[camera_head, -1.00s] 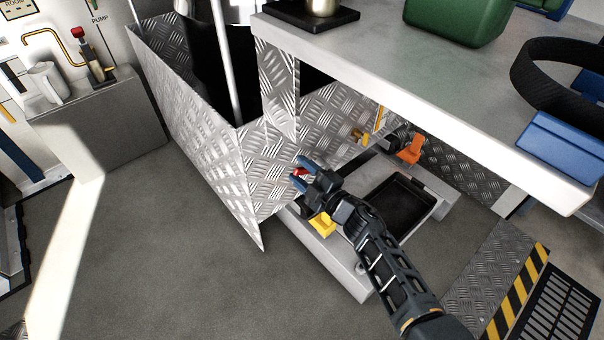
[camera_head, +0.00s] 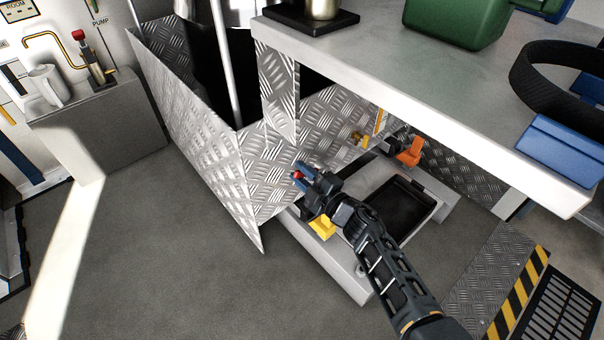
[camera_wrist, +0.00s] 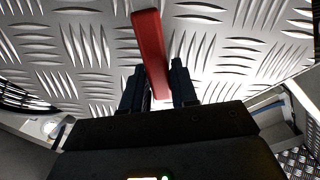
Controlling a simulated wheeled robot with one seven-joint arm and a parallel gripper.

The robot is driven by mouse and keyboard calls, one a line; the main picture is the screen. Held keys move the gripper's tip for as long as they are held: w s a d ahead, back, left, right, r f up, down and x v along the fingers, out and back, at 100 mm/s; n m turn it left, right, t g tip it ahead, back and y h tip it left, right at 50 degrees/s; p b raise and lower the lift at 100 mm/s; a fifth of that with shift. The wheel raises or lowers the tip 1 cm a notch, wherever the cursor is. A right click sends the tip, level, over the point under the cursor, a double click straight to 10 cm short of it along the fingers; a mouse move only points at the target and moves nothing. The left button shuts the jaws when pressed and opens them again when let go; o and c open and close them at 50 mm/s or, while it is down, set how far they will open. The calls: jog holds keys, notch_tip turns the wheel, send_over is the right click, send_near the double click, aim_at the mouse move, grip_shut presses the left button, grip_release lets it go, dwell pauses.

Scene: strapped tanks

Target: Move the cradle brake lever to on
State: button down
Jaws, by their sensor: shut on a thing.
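The red lever (camera_head: 298,175) shows as a small red tip at the end of my gripper (camera_head: 303,174) in the head view, in front of the diamond-plate panel. In the wrist view the red lever (camera_wrist: 150,50) is a flat bar leaning slightly to the left, between the two dark fingers of my gripper (camera_wrist: 160,88). The fingers are shut on it. The lower end of the lever and its pivot are hidden by the gripper. No on or off marking can be read.
A worktop (camera_head: 420,85) overhangs to the right of the gripper, with a green can (camera_head: 455,22) on it. Below are a yellow block (camera_head: 322,226), a black tray (camera_head: 400,208) and an orange valve handle (camera_head: 410,153). The grey floor (camera_head: 170,240) at left is clear.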

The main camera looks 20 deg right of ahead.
aim_at(320, 135)
jog(key=r+m+p, duration=0.1)
jog(key=p, duration=0.1)
jog(key=d+r+m+p, duration=0.1)
jog(key=p, duration=0.1)
jog(key=shift+w+d+r, duration=0.15)
jog(key=shift+r, duration=0.05)
jog(key=d+m+p, duration=0.1)
jog(key=r+m+p, duration=0.1)
jog(key=p, duration=0.1)
jog(key=shift+w+d+r+m, duration=0.3)
jog(key=shift+d+m, duration=0.05)
jog(key=shift+m, duration=0.05)
jog(key=m, duration=0.1)
jog(key=d+m+p, duration=0.1)
jog(key=d+r, duration=0.1)
jog(key=shift+w+m+p, duration=0.35)
jog(key=shift+m+p, duration=0.05)
jog(key=d+m, duration=0.2)
jog(key=shift+w+d+r+m+p, duration=0.15)
jog(key=shift+w+d+m+p, duration=0.1)
jog(key=shift+w+m+p, duration=0.15)
jog(key=shift+w+d+m, duration=0.2)
jog(key=shift+d+m, duration=0.55)
jog(key=shift+m, duration=0.15)
jog(key=c, duration=1)
grip_release()
jog(key=shift+o, duration=0.2)
